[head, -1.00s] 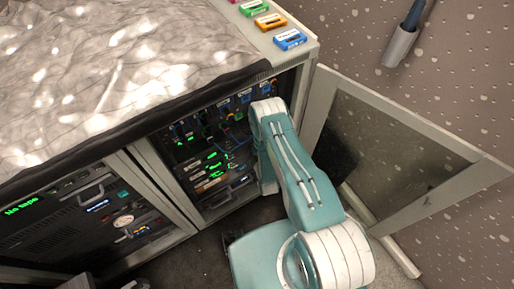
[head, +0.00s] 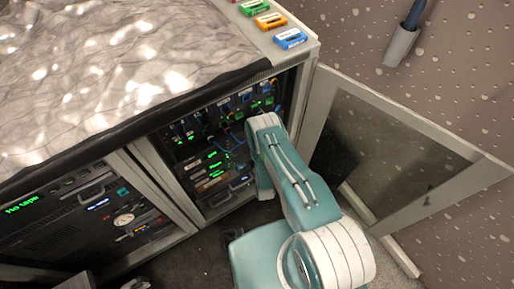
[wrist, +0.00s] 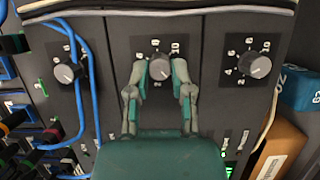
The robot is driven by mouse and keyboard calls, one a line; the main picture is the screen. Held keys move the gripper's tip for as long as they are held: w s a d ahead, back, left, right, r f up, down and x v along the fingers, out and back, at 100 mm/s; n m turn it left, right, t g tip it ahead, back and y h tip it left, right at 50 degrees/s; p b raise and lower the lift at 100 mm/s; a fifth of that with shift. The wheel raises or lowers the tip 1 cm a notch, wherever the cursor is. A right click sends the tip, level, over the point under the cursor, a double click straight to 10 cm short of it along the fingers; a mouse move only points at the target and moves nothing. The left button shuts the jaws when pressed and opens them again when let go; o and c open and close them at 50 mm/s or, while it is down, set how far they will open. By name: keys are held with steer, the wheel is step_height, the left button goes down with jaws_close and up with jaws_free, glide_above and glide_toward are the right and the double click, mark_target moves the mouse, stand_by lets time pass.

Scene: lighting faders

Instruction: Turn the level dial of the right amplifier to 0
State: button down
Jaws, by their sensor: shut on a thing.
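In the wrist view three grey level dials sit in a row on dark panels: a left dial (wrist: 66,73), a middle dial (wrist: 159,67) and a right dial (wrist: 258,66). Printed numbers ring each one. My gripper (wrist: 159,74) has one finger on each side of the middle dial and is shut on it. The middle dial's pointer is hard to read, and the fingers hide part of its scale. Which dial belongs to the right amplifier I cannot tell for certain. In the head view my arm hides the gripper and the dial.
Blue cables (wrist: 78,80) hang between the left and middle dials. A blue box (wrist: 302,90) and an orange-brown box (wrist: 282,148) stand at the right. In the head view the cabinet door (head: 400,140) is open to the right, and cassettes (head: 290,38) lie on top.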

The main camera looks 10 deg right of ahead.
steer(key=shift+s+a+f, duration=0.1)
steer(key=shift+a+f, duration=0.1)
steer(key=c, duration=0.6)
jaws_free()
steer(key=shift+o, duration=0.4)
steer(key=shift+r, duration=0.1)
steer(key=s, duration=0.7)
steer(key=shift+s+a, duration=0.15)
steer(key=shift+a, duration=0.2)
